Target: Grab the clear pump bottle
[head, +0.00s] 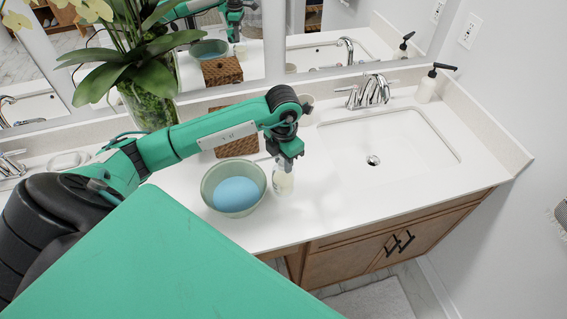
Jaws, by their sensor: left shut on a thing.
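A small pale, see-through bottle (283,183) stands upright on the white counter, just right of a bowl. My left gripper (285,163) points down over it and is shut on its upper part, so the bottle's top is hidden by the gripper. A second bottle, white with a black pump (427,89), stands at the back right of the counter beside the faucet, away from the gripper. My right gripper is not in view.
A green glass bowl (208,192) holding a blue oval thing (236,192) stands close left of the gripper. Behind are a wicker box (238,147) and a vase with a plant (150,107). The sink (390,145) and chrome faucet (371,91) lie right. A mirror backs the counter.

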